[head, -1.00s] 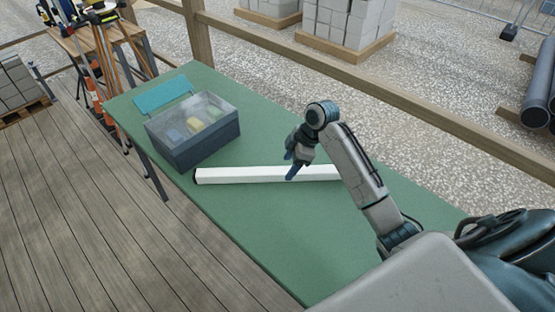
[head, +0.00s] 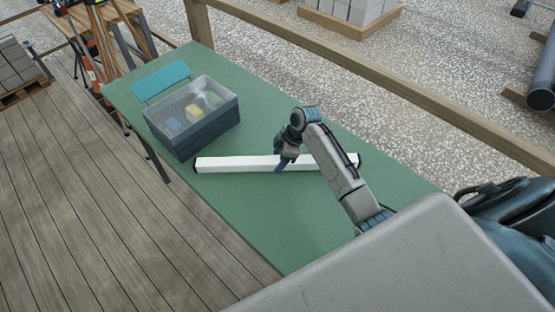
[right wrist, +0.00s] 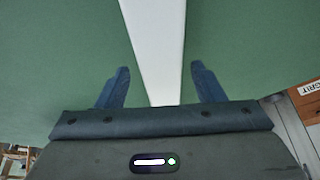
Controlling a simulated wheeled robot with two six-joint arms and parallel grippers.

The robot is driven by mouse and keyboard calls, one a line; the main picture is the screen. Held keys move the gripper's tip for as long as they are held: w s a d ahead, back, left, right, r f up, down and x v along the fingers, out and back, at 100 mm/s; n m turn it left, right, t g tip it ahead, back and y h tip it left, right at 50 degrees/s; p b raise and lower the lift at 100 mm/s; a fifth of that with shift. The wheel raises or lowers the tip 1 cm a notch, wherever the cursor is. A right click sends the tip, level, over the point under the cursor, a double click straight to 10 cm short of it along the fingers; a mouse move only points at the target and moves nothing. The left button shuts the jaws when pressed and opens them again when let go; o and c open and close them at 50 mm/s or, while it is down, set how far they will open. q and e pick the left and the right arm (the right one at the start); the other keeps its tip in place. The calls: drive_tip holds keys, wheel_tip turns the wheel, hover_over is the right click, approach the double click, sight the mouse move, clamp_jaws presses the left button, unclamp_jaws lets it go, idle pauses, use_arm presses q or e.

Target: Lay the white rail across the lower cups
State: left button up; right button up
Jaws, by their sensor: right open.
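The white rail (head: 240,164) lies flat on the green table (head: 265,215), with dark end caps. In the right wrist view the white rail (right wrist: 155,45) runs between the two blue fingers of my right gripper (right wrist: 160,85), with a gap on either side. In the head view my right gripper (head: 281,163) is over the middle of the rail, fingers pointing down. It is open and holds nothing. My right arm hides part of the rail. My left gripper is not in view. No cups show in these frames.
A wooden railing (head: 380,80) runs behind the table. The table's near part is clear.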

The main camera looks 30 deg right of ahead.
drive_tip(key=shift+a+f, duration=0.3)
drive_tip(key=shift+f, duration=0.3)
drive_tip(key=shift+w, duration=0.1)
clamp_jaws()
drive_tip(key=shift+r, duration=0.1)
drive_tip(key=shift+r+b, duration=0.3)
drive_tip(key=shift+r, duration=0.05)
wheel_tip(320, 180, up, 2)
drive_tip(key=shift+r+b, duration=0.1)
drive_tip(key=shift+b, duration=0.55)
drive_tip(key=s+a+b, duration=0.1)
drive_tip(key=s+a, duration=0.1)
drive_tip(key=s, duration=0.2)
drive_tip(key=s+a+r+b, duration=0.1)
drive_tip(key=s+a, duration=0.2)
drive_tip(key=s, duration=0.1)
drive_tip(key=s+a+b, duration=0.2)
drive_tip(key=s, duration=0.3)
drive_tip(key=shift+a+r, duration=0.3)
drive_tip(key=shift+s+a+f+b, duration=0.15)
drive_tip(key=shift+s+b, duration=0.15)
drive_tip(key=shift+s+a, duration=0.1)
drive_tip(key=shift+s, duration=0.05)
